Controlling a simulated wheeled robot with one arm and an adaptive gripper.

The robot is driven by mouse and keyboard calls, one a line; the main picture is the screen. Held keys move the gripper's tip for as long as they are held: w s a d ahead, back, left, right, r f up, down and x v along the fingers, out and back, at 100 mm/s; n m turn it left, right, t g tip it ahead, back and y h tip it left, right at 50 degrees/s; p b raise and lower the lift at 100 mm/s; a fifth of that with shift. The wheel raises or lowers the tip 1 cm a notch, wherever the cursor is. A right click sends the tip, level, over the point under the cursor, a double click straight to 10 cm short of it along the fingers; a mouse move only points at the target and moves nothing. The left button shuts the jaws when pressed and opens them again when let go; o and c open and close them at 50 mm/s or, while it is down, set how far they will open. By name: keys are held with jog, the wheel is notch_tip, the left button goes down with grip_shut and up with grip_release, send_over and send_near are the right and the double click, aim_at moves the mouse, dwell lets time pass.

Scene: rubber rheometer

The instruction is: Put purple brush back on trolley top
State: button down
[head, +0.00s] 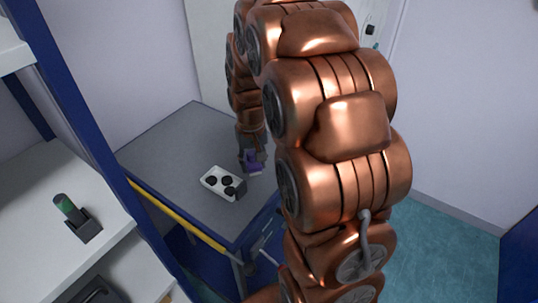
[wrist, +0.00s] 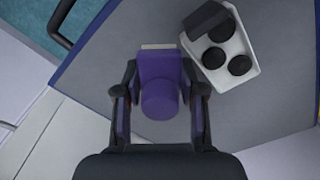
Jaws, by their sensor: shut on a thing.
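The purple brush (wrist: 158,72) is between the two fingers of my gripper (wrist: 160,100) in the wrist view, with a pale strip at its far end. My gripper is shut on it. In the head view the brush (head: 249,158) shows as a small purple shape at the end of my arm, beside the white tray. The grey trolley top (head: 185,140) lies under my gripper. Whether the brush touches the top, I cannot tell. My arm hides the right part of the trolley in the head view.
A white tray (head: 211,190) with several black discs and a dark block sits on the trolley top next to the brush. The top's left and back areas are clear. A yellow rail (head: 180,217) runs along its front edge. A shelf (head: 30,180) with a green-topped item (head: 72,212) stands at left.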

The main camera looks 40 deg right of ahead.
jog(key=shift+m, duration=0.7)
jog(key=s+d, duration=0.1)
jog(key=s, duration=0.1)
jog(key=s+d, duration=0.1)
jog(key=s, duration=0.1)
jog(key=s+d+b, duration=0.1)
jog(key=s, duration=0.1)
jog(key=shift+s+f, duration=0.1)
jog(key=p, duration=0.4)
send_over(269, 151)
jog(key=shift+s+f, duration=0.25)
jog(key=shift+f, duration=0.45)
jog(key=shift+w+f, duration=0.1)
jog(key=shift+f, duration=0.1)
jog(key=shift+f+p, duration=0.65)
jog(key=shift+f, duration=0.95)
jog(key=shift+f, duration=0.15)
jog(key=c, duration=0.7)
grip_release()
